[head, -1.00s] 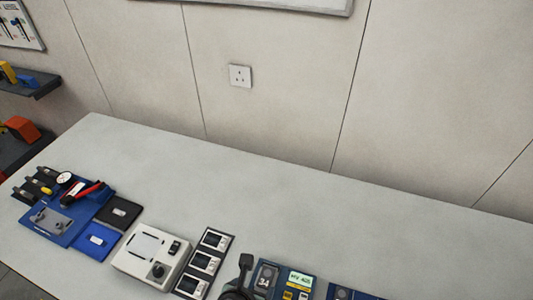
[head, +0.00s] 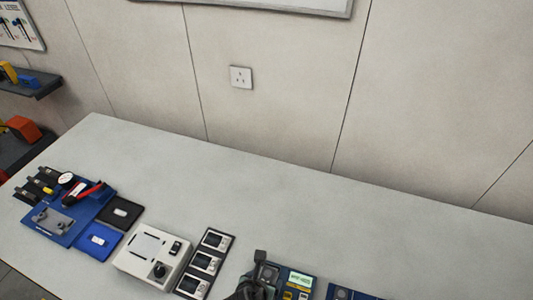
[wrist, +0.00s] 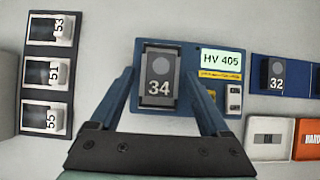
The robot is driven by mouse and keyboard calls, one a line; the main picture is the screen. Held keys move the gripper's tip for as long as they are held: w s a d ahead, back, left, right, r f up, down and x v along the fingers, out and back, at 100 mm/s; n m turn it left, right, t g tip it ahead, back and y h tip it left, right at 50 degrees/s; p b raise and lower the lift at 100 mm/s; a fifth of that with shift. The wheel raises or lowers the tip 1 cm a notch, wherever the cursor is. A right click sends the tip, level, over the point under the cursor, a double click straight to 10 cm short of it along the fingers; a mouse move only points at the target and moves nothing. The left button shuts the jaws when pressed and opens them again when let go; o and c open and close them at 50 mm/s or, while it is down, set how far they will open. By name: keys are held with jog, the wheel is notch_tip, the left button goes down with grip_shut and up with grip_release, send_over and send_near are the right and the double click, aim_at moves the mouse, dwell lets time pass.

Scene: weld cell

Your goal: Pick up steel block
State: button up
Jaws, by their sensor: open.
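A grey steel block marked 34 (wrist: 160,88) sits on a blue tester (wrist: 184,51) with a lit display reading HV 405. My gripper (wrist: 159,73) is open, with one finger on each side of this block in the wrist view; I cannot tell whether either finger touches it. In the head view my gripper (head: 250,282) is a dark shape at the bottom edge, partly covering the tester (head: 300,283) and block. Another grey block marked 32 (wrist: 275,77) sits on a blue base to the right.
A dark rack (wrist: 48,76) holds several pieces marked 53, 51 and 55 at left. White and orange trays (wrist: 309,138) lie at lower right. A white device (head: 151,255) and blue mats (head: 62,220) stand farther left. The table's back (head: 300,200) is clear.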

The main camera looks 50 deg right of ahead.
jog(key=shift+c, duration=0.3)
grip_shut()
jog(key=shift+r, duration=0.1)
